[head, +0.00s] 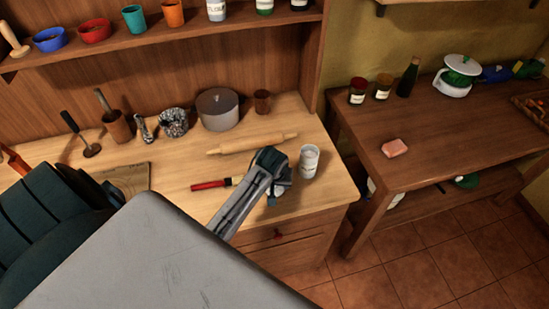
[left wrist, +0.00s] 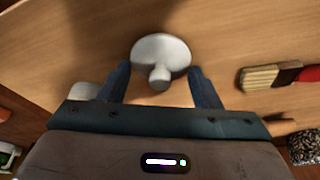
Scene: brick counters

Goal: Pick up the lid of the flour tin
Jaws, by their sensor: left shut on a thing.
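The flour tin (head: 309,162) is a pale, labelled cylinder standing upright near the right end of the light wood counter. My left gripper (head: 279,180) is just left of it. In the left wrist view the lid (left wrist: 160,50), a white disc with a round knob facing the camera, is between the two fingers of my left gripper (left wrist: 161,74), which are shut on it. A white object partly behind the left finger looks like the tin. The head view does not show the lid clearly behind the gripper. My right gripper is not in view.
A red-handled brush (head: 212,184) lies left of the gripper, and a rolling pin (head: 252,144) lies behind it. A grey pot (head: 217,109) and a brown cup (head: 262,101) stand at the back. A darker table (head: 440,130) is at the right, across a gap.

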